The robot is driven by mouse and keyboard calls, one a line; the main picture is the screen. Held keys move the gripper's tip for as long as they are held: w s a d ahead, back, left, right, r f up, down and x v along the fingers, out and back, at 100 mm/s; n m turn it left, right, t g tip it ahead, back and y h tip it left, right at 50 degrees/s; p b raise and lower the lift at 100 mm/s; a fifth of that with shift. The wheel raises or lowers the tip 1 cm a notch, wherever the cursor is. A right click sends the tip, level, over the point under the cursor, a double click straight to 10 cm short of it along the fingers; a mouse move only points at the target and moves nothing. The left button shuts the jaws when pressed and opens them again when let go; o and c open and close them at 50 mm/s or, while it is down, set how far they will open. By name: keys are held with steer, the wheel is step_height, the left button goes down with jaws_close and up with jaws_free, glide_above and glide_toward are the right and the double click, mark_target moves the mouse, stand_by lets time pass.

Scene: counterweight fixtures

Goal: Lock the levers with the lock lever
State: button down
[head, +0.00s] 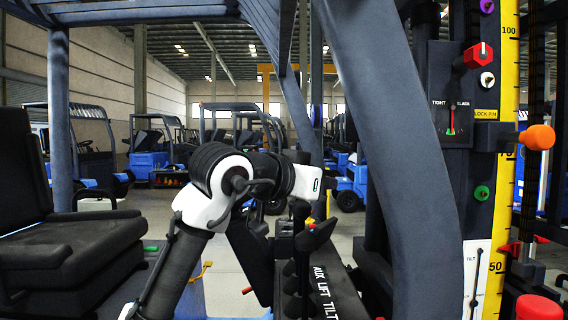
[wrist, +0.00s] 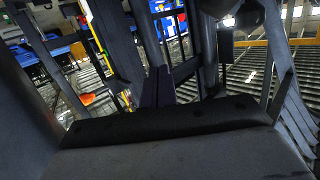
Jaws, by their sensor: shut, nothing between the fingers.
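A black lever console (head: 330,290) marked AUX, LIFT and TILT stands at the lower middle of the head view. Several dark round-ended levers (head: 290,285) line its left side. A dark angled handle (head: 318,236) rises above them, with a small red and yellow spot near its top. I cannot tell for sure which part is the lock lever. In the head view my wrist is above and left of the handle, and my fingers do not show clearly. In the wrist view my gripper (wrist: 158,92) appears as two dark fingers together, with nothing visible between them.
A thick dark post (head: 400,150) rises right of the console. Beyond it are a TIGHT/SLACK gauge (head: 452,120), a red knob (head: 478,55), an orange knob (head: 537,137) and a yellow scale (head: 508,80). A black seat (head: 70,240) is at left. Blue forklifts stand behind.

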steer(key=a+r+n+t+h, duration=0.1)
steer(key=a+r+t, duration=0.2)
steer(key=a, duration=0.3)
steer(key=shift+s+r+n, duration=0.25)
steer(key=shift+s+n, duration=0.05)
steer(key=shift+s, duration=0.05)
